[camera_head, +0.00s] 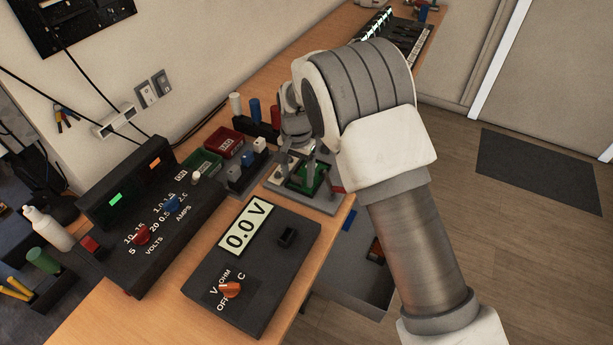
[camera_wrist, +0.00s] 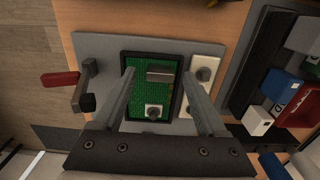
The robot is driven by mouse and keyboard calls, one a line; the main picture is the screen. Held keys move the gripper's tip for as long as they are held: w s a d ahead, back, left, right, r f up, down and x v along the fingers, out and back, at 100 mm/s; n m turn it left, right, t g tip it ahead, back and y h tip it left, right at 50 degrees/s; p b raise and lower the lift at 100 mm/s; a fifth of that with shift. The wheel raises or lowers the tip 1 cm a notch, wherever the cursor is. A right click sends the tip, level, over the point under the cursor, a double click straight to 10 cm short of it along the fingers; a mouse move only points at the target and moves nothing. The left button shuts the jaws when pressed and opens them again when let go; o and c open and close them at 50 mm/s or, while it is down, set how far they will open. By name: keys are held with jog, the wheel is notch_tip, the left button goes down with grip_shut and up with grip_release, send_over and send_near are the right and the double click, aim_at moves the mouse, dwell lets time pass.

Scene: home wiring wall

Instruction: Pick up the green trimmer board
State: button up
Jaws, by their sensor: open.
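The green trimmer board (camera_wrist: 140,85) lies in a dark frame on a grey fixture plate (camera_wrist: 95,50). It carries a metallic block and a white square trimmer with a round knob. In the head view the green board (camera_head: 308,180) is partly hidden by my gripper. My gripper (camera_wrist: 160,80) is open and empty, pointing down over the board. In the wrist view its two fingers stand on either side of the board, near its left and right edges. I cannot tell how high the fingertips are above it.
A red-handled clamp (camera_wrist: 62,85) is left of the board; a pale strip with a knob (camera_wrist: 204,74) is right. A meter reading 0.0 V (camera_head: 250,265) and a power supply (camera_head: 150,220) stand nearby. Bins (camera_head: 232,142) and coloured cylinders (camera_head: 255,110) stand behind.

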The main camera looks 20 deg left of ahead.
grip_shut()
jog(key=shift+r, duration=0.1)
dwell(0.3)
